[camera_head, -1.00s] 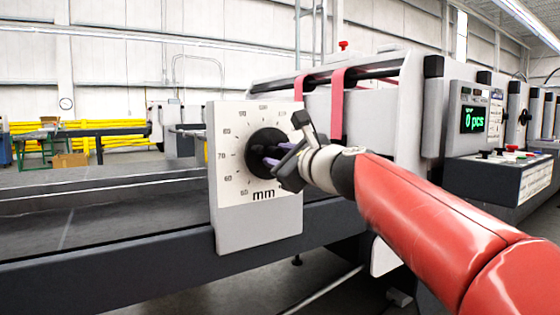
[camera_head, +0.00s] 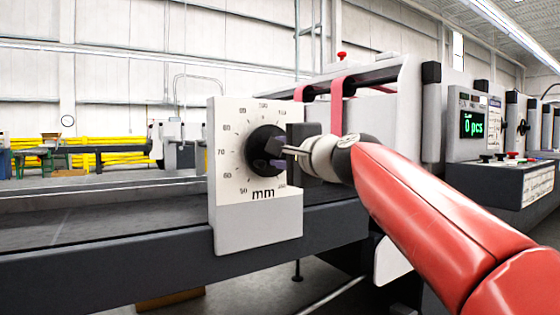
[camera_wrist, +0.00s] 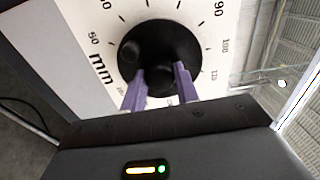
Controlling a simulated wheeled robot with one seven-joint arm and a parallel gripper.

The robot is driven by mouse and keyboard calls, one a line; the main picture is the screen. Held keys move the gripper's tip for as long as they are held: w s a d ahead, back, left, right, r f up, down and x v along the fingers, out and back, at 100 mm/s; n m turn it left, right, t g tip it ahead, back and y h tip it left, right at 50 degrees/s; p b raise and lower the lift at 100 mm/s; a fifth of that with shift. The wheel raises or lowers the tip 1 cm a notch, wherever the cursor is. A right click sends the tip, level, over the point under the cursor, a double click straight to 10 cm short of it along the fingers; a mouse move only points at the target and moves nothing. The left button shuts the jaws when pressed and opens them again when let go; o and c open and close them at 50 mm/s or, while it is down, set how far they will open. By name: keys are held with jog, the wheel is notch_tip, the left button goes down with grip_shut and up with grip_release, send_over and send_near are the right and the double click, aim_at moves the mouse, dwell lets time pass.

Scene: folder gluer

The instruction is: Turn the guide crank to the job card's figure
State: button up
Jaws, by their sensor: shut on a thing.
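The guide crank (camera_head: 262,138) is a round black disc on a white dial plate (camera_head: 225,112) marked in mm, with figures from about 50 upward around it. It also shows in the wrist view (camera_wrist: 178,42), with a small round black spot left of its middle. My gripper (camera_head: 277,157) has purple fingertips and is shut on the crank's raised black grip (camera_wrist: 160,80), one finger on each side. The gripper's dark body hides the dial's right side in the head view. I cannot make out a pointer. I cannot tell which printed sheet is the job card.
The dial box is fixed to a dark machine rail (camera_head: 110,250). To the right are a console with a green "0 pcs" display (camera_head: 473,124), a printed sheet (camera_head: 537,184) on its front and several buttons. Pink belts (camera_head: 337,105) run behind my gripper.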

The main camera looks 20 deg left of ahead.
jog(key=shift+f+n+b, duration=0.15)
jog(key=shift+n+b, duration=3.45)
jog(key=shift+n, duration=13.8)
jog(key=o, duration=1)
jog(key=shift+c, duration=0.2)
